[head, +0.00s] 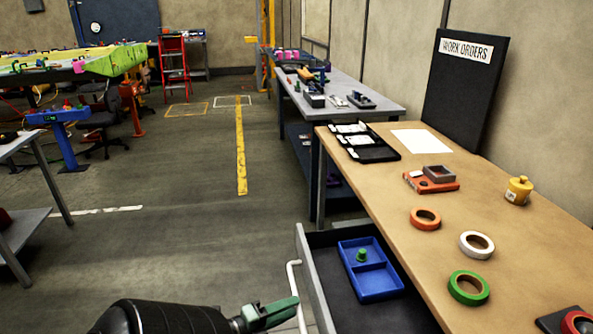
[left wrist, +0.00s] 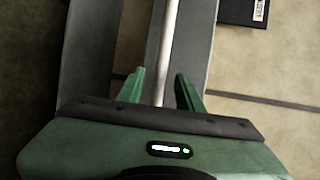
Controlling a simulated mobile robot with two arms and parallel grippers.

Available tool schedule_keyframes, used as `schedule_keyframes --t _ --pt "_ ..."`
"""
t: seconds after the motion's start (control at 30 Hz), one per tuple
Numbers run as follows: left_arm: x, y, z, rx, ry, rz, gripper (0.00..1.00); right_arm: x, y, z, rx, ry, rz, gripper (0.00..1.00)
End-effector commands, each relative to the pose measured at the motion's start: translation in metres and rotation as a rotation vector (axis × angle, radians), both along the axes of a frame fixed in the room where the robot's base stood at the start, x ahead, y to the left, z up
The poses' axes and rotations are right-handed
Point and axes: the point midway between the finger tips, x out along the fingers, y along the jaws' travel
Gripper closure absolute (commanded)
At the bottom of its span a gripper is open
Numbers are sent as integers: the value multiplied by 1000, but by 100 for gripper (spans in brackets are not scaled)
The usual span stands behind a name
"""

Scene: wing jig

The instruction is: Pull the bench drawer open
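The bench drawer (head: 316,281) stands pulled out from under the wood-topped bench (head: 385,195), with its inside showing. Its pale bar handle (head: 293,278) is on the drawer's left-facing front. My left gripper (head: 284,308) is at the lower part of this handle. In the left wrist view the handle bar (left wrist: 168,45) runs between the two green fingers (left wrist: 160,88), which stand apart with a gap on each side of the bar. My right gripper is in neither view.
A blue divided tray (head: 378,281) with a small green object (head: 361,255) lies in the drawer. The floor left of the drawer is clear.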

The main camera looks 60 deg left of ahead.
Motion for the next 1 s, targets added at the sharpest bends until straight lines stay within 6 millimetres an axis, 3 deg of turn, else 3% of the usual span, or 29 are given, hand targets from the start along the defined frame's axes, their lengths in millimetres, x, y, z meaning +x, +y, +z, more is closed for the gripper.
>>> schedule_keyframes --t 0.1,0.3,1.0 --pt "-22 0 2 -1 3 1 64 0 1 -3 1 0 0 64" --pt "-41 -1 7 -1 1 1 64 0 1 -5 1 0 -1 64" --pt "-43 0 1 -18 9 12 64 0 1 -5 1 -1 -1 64"
